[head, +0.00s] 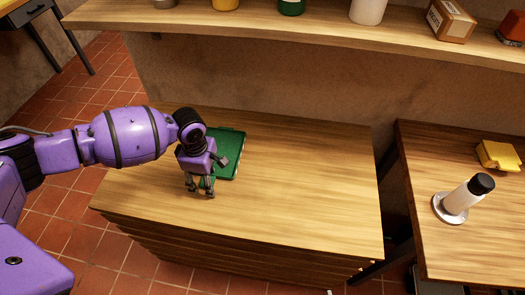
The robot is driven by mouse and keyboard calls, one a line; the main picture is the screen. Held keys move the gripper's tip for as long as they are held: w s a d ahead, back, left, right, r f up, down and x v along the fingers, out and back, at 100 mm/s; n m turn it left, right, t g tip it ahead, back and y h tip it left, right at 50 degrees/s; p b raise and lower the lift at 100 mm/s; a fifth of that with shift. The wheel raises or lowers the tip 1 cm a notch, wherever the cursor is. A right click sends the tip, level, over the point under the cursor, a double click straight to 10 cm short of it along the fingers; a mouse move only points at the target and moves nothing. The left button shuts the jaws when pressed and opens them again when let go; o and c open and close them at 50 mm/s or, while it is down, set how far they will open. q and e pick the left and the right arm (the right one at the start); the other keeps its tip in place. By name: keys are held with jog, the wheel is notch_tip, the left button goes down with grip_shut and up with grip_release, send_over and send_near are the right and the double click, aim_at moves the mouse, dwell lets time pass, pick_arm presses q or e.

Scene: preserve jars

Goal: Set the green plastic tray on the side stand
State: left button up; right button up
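The green plastic tray (231,145) lies on the wooden top of a low cabinet (300,190), toward its back left. My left gripper (201,194) reaches in from the left and points down at the tray's near left side, hiding part of it. Its two fingertips are apart, with a wood-coloured patch showing between them. I cannot tell whether it touches the tray. My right gripper is not in view. A second wooden surface (480,245) stands at the right; I cannot tell which surface is the side stand.
The right surface holds a white bottle with a black cap (463,197) on a round base and a yellow object (497,156). A shelf (300,28) with a green jar (291,6) and a box (451,20) runs above the cabinet. The cabinet's right half is clear.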

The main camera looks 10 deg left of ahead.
pick_arm(q)
notch_tip(320, 180, up, 12)
jog(key=p, duration=0.1)
jog(key=shift+p, duration=0.3)
dwell(0.4)
